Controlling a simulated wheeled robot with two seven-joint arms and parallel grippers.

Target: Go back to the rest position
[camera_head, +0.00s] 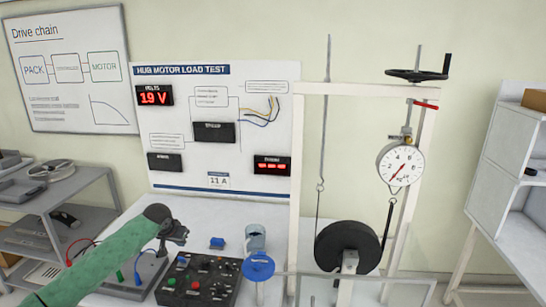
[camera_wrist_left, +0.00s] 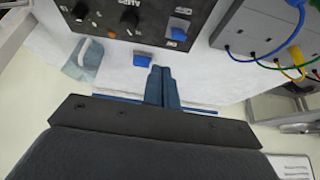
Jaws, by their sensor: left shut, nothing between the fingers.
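My left gripper (camera_head: 178,234) is at the end of my green arm, which comes in from the lower left in the head view. It is above the table, near the back of the black control box (camera_head: 200,281). In the left wrist view its two fingertips (camera_wrist_left: 161,82) are pressed together with nothing between them. A small blue block (camera_head: 217,243) lies behind the control box; it also shows close beyond the fingertips in the wrist view (camera_wrist_left: 142,59). My right gripper is in neither view.
A grey box with coloured leads (camera_head: 138,272) stands left of the control box. A clear mug (camera_head: 255,238) and a blue round knob (camera_head: 258,266) are to its right. A black wheel (camera_head: 347,247) sits in a white frame (camera_head: 296,190) with a dial gauge (camera_head: 400,163). A grey shelf (camera_head: 90,190) is at left.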

